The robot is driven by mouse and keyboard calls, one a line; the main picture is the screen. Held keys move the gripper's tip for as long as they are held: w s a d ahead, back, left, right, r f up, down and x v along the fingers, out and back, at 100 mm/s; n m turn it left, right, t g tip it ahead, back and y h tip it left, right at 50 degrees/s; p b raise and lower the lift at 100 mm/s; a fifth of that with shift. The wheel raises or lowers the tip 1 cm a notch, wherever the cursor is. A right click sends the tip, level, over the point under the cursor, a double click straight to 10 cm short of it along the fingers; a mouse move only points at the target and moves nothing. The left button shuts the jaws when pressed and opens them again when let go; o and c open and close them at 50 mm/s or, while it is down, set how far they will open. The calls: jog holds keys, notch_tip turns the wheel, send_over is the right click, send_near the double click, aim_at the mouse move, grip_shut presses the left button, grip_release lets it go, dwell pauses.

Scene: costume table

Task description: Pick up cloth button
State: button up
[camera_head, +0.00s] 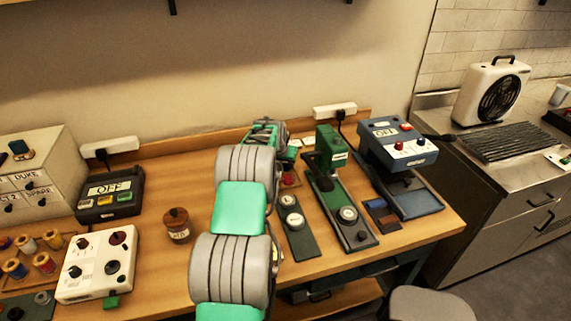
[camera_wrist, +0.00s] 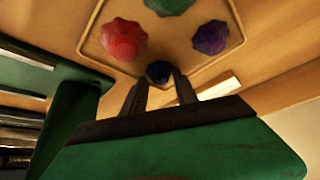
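In the wrist view, several faceted, button-like pieces lie on a tan tray with a pale rim (camera_wrist: 90,28). They are a red one (camera_wrist: 124,40), a green one (camera_wrist: 170,5), a purple one (camera_wrist: 211,38) and a dark blue one (camera_wrist: 158,72). I cannot tell which is the cloth button. My gripper (camera_wrist: 160,80) has its two dark fingers apart, with the dark blue piece showing between and just beyond the tips. Whether they touch it is unclear. In the head view my arm hides most of this spot; a small red piece (camera_head: 289,180) shows beside it.
A green press (camera_head: 330,160) and a blue-grey device (camera_head: 400,145) stand right of my arm. A dark plate with dials (camera_head: 297,228) lies close by. Left are a lidded wooden jar (camera_head: 177,225), a white control box (camera_head: 95,265) and a dark OFF box (camera_head: 110,195).

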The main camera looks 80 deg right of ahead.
jog(key=shift+f, duration=0.1)
jog(key=shift+c, duration=0.3)
grip_shut()
